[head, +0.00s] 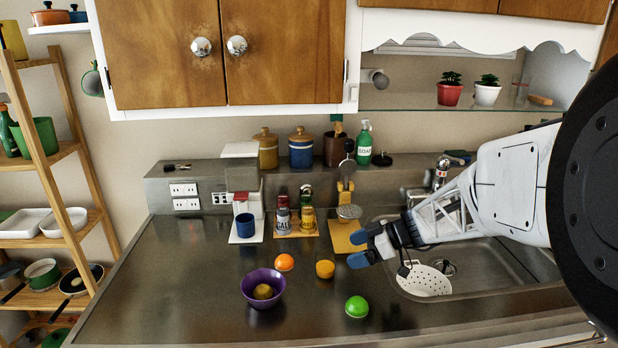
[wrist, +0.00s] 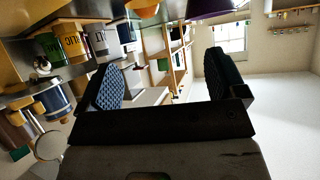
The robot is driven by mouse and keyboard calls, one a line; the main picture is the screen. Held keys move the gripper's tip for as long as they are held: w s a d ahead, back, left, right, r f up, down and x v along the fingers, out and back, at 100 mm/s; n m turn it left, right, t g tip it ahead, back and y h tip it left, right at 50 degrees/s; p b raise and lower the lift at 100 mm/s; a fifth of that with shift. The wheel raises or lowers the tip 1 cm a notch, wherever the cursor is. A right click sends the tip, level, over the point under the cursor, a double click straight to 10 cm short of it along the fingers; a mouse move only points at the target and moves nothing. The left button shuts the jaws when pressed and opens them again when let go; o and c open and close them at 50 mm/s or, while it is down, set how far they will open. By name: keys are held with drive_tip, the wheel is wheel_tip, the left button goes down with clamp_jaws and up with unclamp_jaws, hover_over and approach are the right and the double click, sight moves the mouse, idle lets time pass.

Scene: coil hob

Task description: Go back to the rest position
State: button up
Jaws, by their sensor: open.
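My gripper (head: 366,246) is open and empty. It hangs above the counter just left of the sink, with its blue-padded fingers pointing left. In the wrist view my gripper (wrist: 168,80) shows two spread fingers with nothing between them. My white arm reaches in from the right, over the sink.
A white colander (head: 426,281) sits in the sink (head: 492,262) beneath my arm. A blue mug (head: 245,225), shakers (head: 283,217) and a yellow board (head: 341,237) stand at the back. Overhead are wooden cabinets (head: 166,55) and a glass shelf (head: 420,101). The counter's front left is clear.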

drive_tip(key=s+r+m+h, duration=0.4)
drive_tip(key=s+m, duration=0.1)
drive_tip(key=s, duration=0.5)
drive_tip(key=s+r+m+h, duration=0.3)
drive_tip(key=s+m, duration=0.2)
drive_tip(key=s, duration=0.6)
drive_tip(key=s+r+m+h, duration=0.4)
drive_tip(key=s+m, duration=0.1)
drive_tip(key=s, duration=0.6)
drive_tip(key=shift+d+r+h, duration=0.3)
drive_tip(key=shift+d+r, duration=0.05)
